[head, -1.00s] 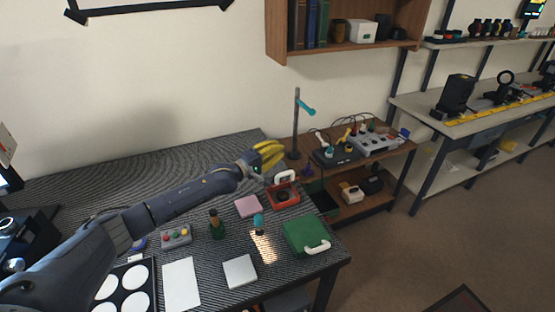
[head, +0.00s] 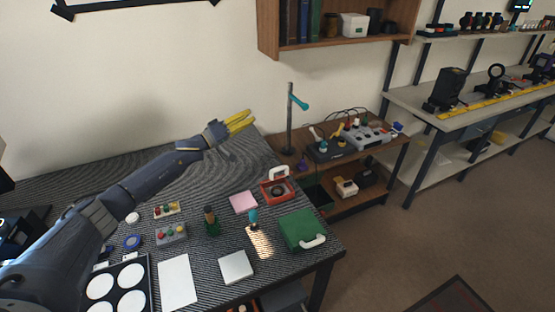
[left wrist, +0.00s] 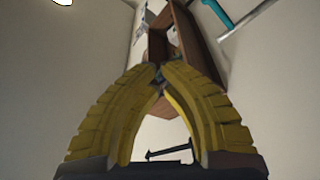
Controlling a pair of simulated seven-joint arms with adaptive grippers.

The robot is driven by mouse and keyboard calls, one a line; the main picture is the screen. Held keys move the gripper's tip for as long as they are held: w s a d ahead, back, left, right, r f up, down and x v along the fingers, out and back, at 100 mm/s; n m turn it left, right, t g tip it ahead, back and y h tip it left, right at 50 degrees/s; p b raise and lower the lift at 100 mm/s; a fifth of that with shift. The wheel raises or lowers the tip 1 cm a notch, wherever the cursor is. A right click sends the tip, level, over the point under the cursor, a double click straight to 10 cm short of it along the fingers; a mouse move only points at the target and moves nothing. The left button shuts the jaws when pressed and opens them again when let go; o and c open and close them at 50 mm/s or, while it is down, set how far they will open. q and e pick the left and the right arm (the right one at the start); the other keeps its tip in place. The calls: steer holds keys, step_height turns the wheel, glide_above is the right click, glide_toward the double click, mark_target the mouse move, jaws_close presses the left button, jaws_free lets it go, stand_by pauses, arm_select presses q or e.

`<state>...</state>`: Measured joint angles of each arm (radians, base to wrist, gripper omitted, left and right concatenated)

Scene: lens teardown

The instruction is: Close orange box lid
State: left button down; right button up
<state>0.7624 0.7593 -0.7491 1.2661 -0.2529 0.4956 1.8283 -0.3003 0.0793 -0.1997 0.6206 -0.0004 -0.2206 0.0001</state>
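The orange box (head: 279,196) sits near the back right of the striped table in the head view. Its lid (head: 266,183) stands raised at the back, with a white handle (head: 279,172) on top. A dark round thing (head: 278,190) shows inside the box. My left gripper (head: 252,116) is in the air above and left of the box, apart from it. Its yellow fingers also show in the left wrist view (left wrist: 159,75), arching together with tips close and nothing clearly held. Whether the tips touch is unclear. My right gripper is not in view.
A shut green box (head: 298,229) with a white handle stands at the right table edge. A pink block (head: 243,202), a green bottle (head: 211,222) and a teal-topped tool (head: 253,217) stand nearby. A stand (head: 290,120) rises behind the box. The table's back left is clear.

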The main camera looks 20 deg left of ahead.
arm_select(q)
steer(key=s+f+m+g+h, duration=0.1)
steer(key=s+f+m+g, duration=0.45)
steer(key=f+g, duration=0.3)
steer(key=shift+t, duration=0.25)
steer(key=shift+w+d+f, duration=0.55)
steer(key=shift+d+f, duration=0.45)
steer(key=shift+d, duration=0.75)
steer(key=shift+w+d+f, duration=0.55)
steer(key=shift+d+f, duration=0.5)
steer(key=shift+d, duration=0.7)
steer(key=shift+w+d+f, duration=0.55)
steer(key=shift+d+f, duration=0.45)
steer(key=shift+d, duration=0.75)
steer(key=shift+m, duration=0.25)
